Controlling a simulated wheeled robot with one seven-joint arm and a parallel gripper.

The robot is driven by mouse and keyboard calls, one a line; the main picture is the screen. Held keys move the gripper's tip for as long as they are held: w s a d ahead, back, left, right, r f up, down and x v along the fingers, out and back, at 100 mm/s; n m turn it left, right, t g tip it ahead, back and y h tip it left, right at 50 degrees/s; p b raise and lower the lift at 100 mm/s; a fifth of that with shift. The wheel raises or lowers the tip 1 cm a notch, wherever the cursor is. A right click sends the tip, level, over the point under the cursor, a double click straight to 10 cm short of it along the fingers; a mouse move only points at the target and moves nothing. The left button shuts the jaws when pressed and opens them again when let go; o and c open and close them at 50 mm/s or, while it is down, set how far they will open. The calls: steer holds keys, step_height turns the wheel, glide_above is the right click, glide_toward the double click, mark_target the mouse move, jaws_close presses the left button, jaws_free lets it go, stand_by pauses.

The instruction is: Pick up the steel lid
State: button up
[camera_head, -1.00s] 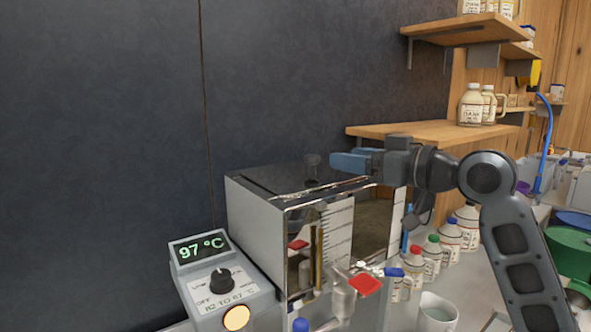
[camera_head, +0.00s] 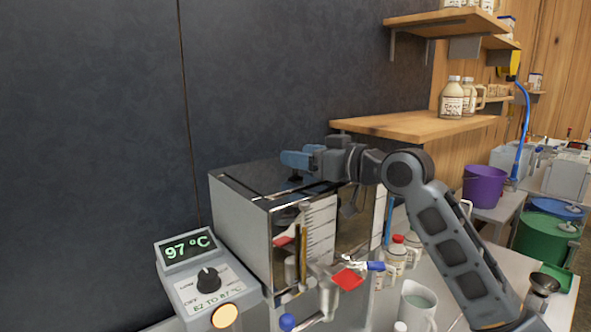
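The steel lid (camera_head: 250,176) lies flat on top of the boxy steel evaporator tank (camera_head: 240,215), left of centre. It is dark and mirror-like. Its small dark knob shows only in part, just under the blue fingers. My gripper (camera_head: 296,160) reaches in from the right, level, with its blue fingertips over or at the knob. The fingers overlap in this view, so their gap and any contact with the knob are hidden.
A temperature controller (camera_head: 208,284) reading 97 °C stands front left of the tank. A valve with a red handle (camera_head: 347,279) juts from its front. A wooden shelf (camera_head: 420,125) is behind my arm. A jug (camera_head: 415,306) and bottles stand at right.

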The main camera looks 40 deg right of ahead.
jaws_close()
stand_by(0.4)
steer(key=shift+r, duration=0.1)
steer(key=shift+r, duration=0.4)
step_height(320, 180, up, 4)
steer(key=shift+s+d+f+b, duration=0.1)
steer(key=shift+f+b, duration=0.15)
steer(key=shift+b, duration=0.15)
steer(key=s+d+r+b, duration=0.2)
steer(key=s+d+r, duration=0.4)
steer(key=s+d, duration=0.2)
steer(key=shift+d+r, duration=0.15)
steer(key=shift+r, duration=0.15)
